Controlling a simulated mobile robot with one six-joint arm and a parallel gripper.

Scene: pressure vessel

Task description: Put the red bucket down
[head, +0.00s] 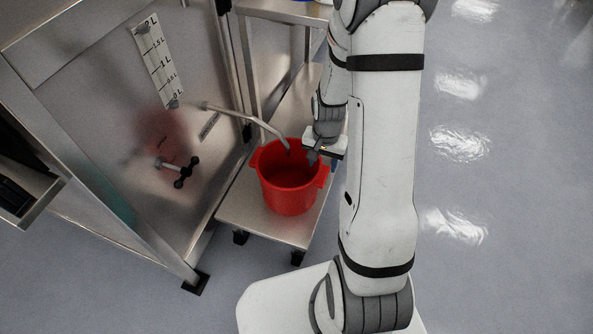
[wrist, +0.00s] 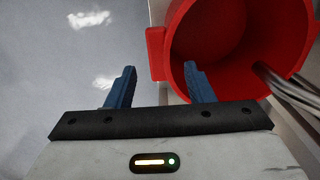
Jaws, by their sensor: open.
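The red bucket (head: 290,188) stands upright on the lower shelf of a metal cart (head: 265,227) in the head view. In the wrist view the red bucket (wrist: 215,45) fills the upper right, with a handle tab on its left rim. My gripper (head: 318,158) is at the bucket's right side in the head view. In the wrist view my gripper (wrist: 160,85) has its two blue fingers spread apart. The right finger overlaps the bucket's rim and the left finger is over the floor. Whether a finger touches the bucket cannot be told.
A bent metal pipe (head: 250,119) reaches from the steel panel (head: 100,110) to over the bucket. A black valve handle (head: 184,172) sticks out of the panel. A volume scale (head: 157,60) is on it. Open floor (head: 510,180) lies to the right.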

